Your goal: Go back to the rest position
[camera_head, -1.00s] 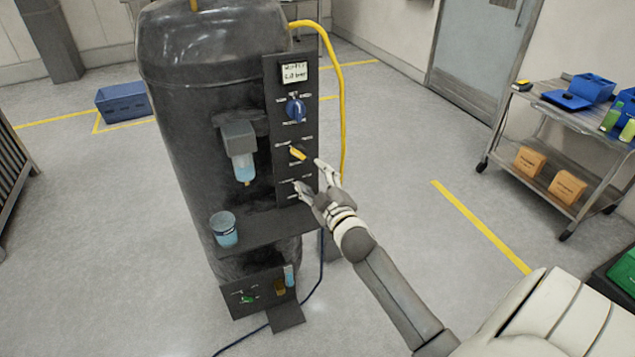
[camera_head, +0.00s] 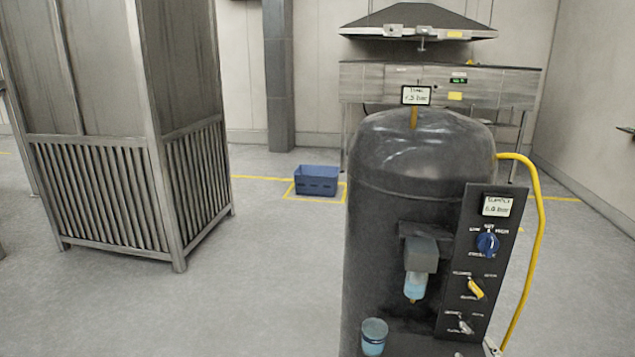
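A cup with blue liquid (camera_head: 374,337) stands low on the front, below the blue-filled nozzle bowl (camera_head: 415,286). My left gripper is out of view.
A tall slatted metal cabinet (camera_head: 100,190) stands at the left. A blue crate (camera_head: 317,181) sits on the floor behind. A steel bench with a hood (camera_head: 440,85) is at the back. A yellow hose (camera_head: 538,230) curves right of the panel. Floor between cabinet and tank is clear.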

